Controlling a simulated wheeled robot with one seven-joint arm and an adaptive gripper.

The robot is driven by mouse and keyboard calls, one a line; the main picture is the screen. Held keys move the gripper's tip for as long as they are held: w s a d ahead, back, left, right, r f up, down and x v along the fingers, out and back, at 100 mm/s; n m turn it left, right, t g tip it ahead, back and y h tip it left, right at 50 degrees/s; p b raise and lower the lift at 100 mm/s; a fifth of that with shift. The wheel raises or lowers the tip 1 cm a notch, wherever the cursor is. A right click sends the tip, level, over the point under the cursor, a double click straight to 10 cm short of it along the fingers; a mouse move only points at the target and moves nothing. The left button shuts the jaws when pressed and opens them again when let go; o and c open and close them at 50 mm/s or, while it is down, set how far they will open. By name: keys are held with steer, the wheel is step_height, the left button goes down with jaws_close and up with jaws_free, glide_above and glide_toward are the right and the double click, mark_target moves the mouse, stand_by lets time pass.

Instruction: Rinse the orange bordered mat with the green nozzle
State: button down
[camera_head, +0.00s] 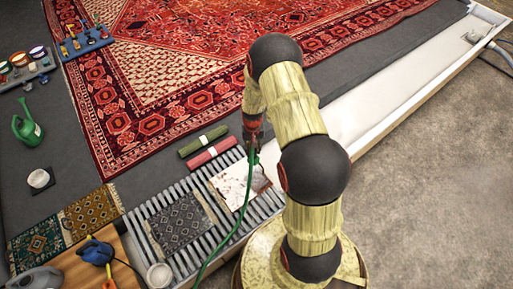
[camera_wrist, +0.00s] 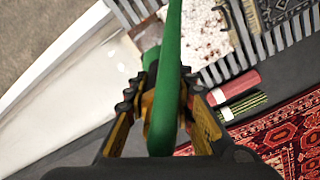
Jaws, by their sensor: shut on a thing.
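My gripper (camera_head: 253,140) is shut on the green nozzle (camera_wrist: 163,110), which runs up the middle of the wrist view between the fingers (camera_wrist: 165,95). In the head view its green hose (camera_head: 226,241) trails down toward the bottom. A mat (camera_head: 232,186) with a mostly white, brown-flecked surface lies on the slatted rack, just below my gripper in the picture. It also shows at the top of the wrist view (camera_wrist: 205,38). Its border colour is hard to make out. I cannot tell whether water is flowing. A dark patterned mat (camera_head: 180,222) lies left of it on the rack.
A red roll (camera_head: 210,152) and a green roll (camera_head: 203,141) lie behind the slatted rack (camera_head: 205,258). A large red rug (camera_head: 180,60) covers the floor beyond. A white trough (camera_head: 400,95) runs along the right. A green watering can (camera_head: 26,126) stands at left.

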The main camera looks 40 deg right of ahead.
steer(key=shift+a, duration=9.8)
steer(key=shift+w+b, duration=0.7)
steer(key=shift+w, duration=3.05)
steer(key=d+b, duration=0.1)
steer(key=d, duration=2.5)
steer(key=shift+d, duration=0.4)
